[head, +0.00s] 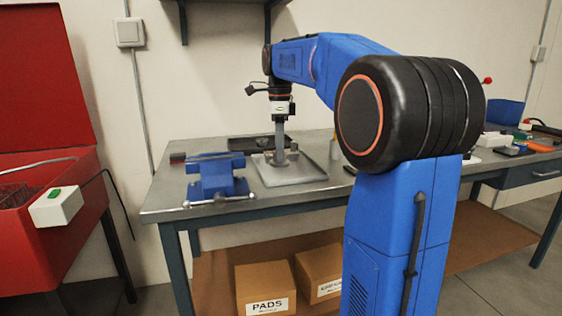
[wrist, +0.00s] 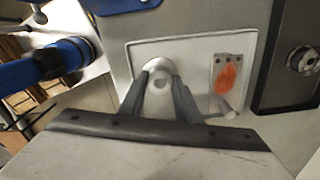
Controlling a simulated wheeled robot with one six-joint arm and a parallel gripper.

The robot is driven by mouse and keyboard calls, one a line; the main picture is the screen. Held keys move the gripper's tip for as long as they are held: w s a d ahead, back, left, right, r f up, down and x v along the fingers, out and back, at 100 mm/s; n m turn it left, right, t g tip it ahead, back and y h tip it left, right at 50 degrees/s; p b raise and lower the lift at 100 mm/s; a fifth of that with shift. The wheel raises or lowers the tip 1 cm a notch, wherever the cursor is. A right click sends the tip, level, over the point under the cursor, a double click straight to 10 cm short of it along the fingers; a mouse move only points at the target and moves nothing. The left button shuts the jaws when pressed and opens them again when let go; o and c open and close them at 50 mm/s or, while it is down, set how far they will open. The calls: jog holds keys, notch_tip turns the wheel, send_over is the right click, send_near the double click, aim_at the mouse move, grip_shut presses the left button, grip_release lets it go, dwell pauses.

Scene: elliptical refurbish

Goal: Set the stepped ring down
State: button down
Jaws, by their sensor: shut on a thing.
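My gripper (head: 280,151) points straight down over the pale tray (head: 305,176) on the workbench. In the wrist view its two fingers (wrist: 159,92) are closed on the stepped ring (wrist: 154,64), a small bright metal piece with a round hole. The ring is at the fingertips, over the tray's floor (wrist: 200,50). I cannot tell whether it touches the tray. The fingers hide part of its sides, and in the head view it is too small to make out clearly.
A metal plate with an orange tag (wrist: 226,74) and a small cylinder (wrist: 229,108) lie in the tray beside the ring. A blue vise (head: 216,178) stands left of the tray. A dark tray (head: 248,143) is behind, holding a round metal part (wrist: 302,60).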

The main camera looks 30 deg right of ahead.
jog(key=shift+a+f, duration=0.1)
jog(key=shift+f, duration=1.85)
jog(key=c, duration=1.3)
grip_release()
jog(key=shift+f, duration=0.1)
notch_tip(320, 180, up, 12)
jog(key=shift+r, duration=0.15)
jog(key=shift+a, duration=0.1)
